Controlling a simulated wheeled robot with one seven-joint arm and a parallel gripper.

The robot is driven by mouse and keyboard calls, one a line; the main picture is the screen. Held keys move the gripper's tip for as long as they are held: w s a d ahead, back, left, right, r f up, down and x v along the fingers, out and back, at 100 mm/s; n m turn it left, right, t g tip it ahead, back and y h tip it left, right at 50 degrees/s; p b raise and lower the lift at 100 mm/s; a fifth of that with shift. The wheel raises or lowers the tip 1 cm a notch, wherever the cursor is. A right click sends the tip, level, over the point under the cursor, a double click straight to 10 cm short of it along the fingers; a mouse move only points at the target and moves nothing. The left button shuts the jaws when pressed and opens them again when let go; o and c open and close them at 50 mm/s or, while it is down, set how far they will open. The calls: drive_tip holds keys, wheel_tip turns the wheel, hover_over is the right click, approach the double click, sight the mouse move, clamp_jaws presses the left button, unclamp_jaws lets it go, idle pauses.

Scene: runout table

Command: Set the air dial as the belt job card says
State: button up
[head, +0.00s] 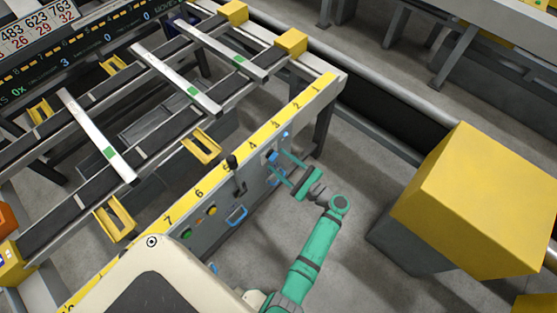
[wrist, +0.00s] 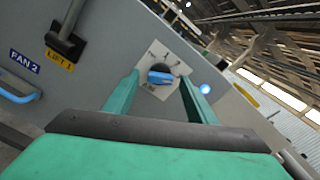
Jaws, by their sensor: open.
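The air dial is a blue knob (wrist: 160,77) on a pale square plate (wrist: 158,62) with dark marks too small to read. In the wrist view it sits between the two green fingers of my gripper (wrist: 155,95), which are open on either side of it. I cannot tell whether they touch the knob. In the head view my gripper (head: 282,168) is at the panel's front face, near the blue dial (head: 272,157). The belt job card is not identifiable in these views.
The wrist view shows labels "FAN 2" (wrist: 25,61) and "LIFT 1" (wrist: 59,59). A large yellow block (head: 480,200) stands right of my arm. A display (head: 60,50) is upper left.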

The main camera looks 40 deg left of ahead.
drive_tip(key=d, duration=0.9)
drive_tip(key=shift+s, duration=0.35)
drive_tip(key=s+d+f+t+h, duration=0.25)
drive_tip(key=s+f+h, duration=0.2)
drive_tip(key=f, duration=0.45)
drive_tip(key=s+d+f+n+t+h, duration=0.1)
drive_tip(key=s+d+f+t+h, duration=0.1)
drive_tip(key=s+d+f+h, duration=0.25)
drive_tip(key=s+d+f+n+t+h, duration=0.1)
drive_tip(key=s+d+t+h, duration=0.15)
drive_tip(key=s+d, duration=0.35)
drive_tip(key=s+d+r+n+t+h, duration=0.3)
drive_tip(key=s+d+r+n+h, duration=0.3)
drive_tip(key=s+r, duration=0.45)
wheel_tip(320, 180, up, 19)
drive_tip(key=s+d+n+t, duration=0.2)
drive_tip(key=n+t, duration=0.2)
drive_tip(key=shift+n, duration=0.4)
drive_tip(key=shift+h, duration=0.25)
